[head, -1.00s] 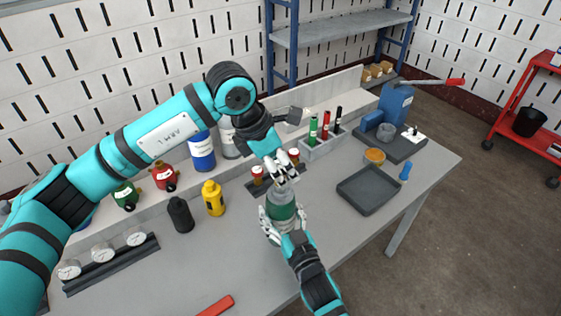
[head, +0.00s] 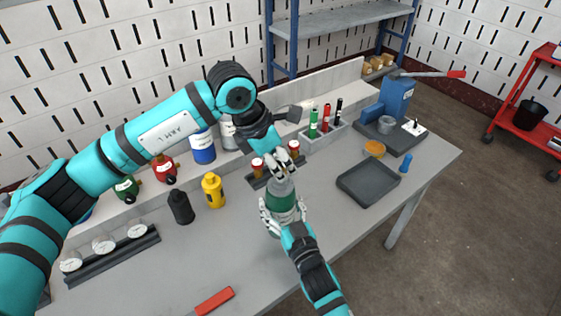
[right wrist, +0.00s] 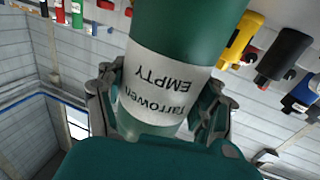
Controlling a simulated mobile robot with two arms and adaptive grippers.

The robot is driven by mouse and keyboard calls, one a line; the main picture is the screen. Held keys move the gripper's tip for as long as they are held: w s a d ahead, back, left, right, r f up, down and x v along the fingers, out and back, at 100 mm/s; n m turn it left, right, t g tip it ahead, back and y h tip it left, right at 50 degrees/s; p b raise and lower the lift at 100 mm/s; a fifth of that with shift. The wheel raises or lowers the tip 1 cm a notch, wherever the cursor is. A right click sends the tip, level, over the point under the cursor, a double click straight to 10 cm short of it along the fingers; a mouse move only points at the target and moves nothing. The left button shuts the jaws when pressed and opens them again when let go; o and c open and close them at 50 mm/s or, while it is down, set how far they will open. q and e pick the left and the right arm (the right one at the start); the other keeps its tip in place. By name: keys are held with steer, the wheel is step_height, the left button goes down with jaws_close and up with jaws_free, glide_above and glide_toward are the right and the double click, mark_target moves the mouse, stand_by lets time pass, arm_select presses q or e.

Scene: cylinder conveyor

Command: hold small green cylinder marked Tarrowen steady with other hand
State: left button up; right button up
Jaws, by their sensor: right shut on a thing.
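The small green cylinder (head: 282,202) stands upright above the grey table in the head view, with a pale grey shoulder at its top. In the right wrist view the cylinder (right wrist: 170,80) fills the middle, and its white band reads "Tarrowen" and "EMPTY" upside down. My right gripper (head: 283,217) is shut around its lower body, with a finger on each side in the right wrist view (right wrist: 160,112). My left gripper (head: 283,168) is just above the cylinder's top, fingers pointing down. Whether its fingers touch or close on the top is hidden.
Behind stand a yellow bottle (head: 213,191), a black bottle (head: 180,207) and a rack with amber bottles (head: 257,168). A dark tray (head: 368,184) and a blue press (head: 396,98) are on the right. Gauges (head: 103,244) lie left, and a red bar (head: 215,301) is in front.

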arm_select(q)
jaws_close()
steer(key=n+t, duration=0.1)
steer(key=n, duration=0.2)
steer(key=shift+s+n+y, duration=0.1)
steer(key=shift+n+y, duration=0.3)
steer(key=shift+n+t+y, duration=0.4)
steer(key=shift+n, duration=0.7)
steer(key=shift+n, duration=0.9)
steer(key=n+t+y, duration=0.1)
steer(key=n+y, duration=0.1)
steer(key=n, duration=0.2)
